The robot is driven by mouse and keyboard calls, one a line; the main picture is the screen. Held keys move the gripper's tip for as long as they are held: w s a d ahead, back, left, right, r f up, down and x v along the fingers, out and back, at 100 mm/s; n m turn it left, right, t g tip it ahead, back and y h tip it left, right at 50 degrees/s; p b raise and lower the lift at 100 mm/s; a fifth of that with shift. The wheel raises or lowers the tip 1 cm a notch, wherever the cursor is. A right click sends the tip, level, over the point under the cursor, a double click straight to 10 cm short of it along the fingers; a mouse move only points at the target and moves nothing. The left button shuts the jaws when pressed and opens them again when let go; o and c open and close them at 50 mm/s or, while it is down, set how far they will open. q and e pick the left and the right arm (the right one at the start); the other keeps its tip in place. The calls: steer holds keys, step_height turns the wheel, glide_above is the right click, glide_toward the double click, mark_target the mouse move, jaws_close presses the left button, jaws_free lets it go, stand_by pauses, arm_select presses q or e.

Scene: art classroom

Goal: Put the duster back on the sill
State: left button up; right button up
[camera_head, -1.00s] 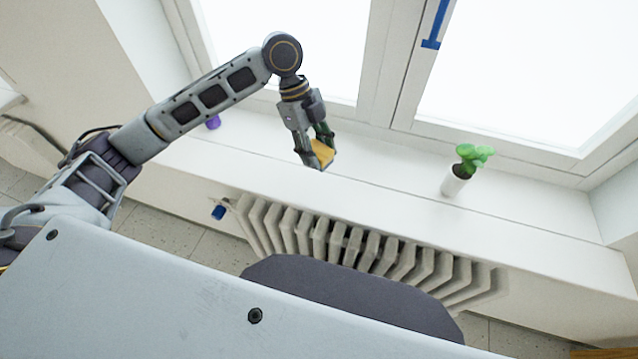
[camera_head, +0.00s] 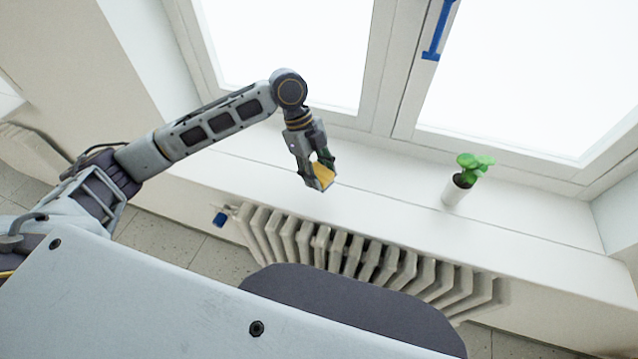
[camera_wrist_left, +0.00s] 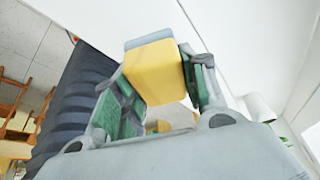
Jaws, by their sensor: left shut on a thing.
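The duster (camera_head: 323,173) is a yellow block with a grey side. My left gripper (camera_head: 320,178) is shut on it, and the duster shows between the green-padded fingers in the left wrist view (camera_wrist_left: 155,72). In the head view the gripper and duster overlap the white sill (camera_head: 390,190) near its front edge, left of the plant. I cannot tell whether the duster touches the sill. My right gripper is not in view.
A small green plant in a white pot (camera_head: 453,192) stands on the sill to the right. A ribbed radiator (camera_head: 350,255) is below the sill. The window (camera_head: 285,50) is behind. The sill between gripper and plant is clear.

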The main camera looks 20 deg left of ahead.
mark_target(319, 193)
arm_select(q)
steer(key=shift+f, duration=0.15)
steer(key=shift+f, duration=2.35)
steer(key=shift+f, duration=0.1)
steer(key=o, duration=1)
steer(key=v, duration=1.2)
steer(key=shift+b, duration=0.4)
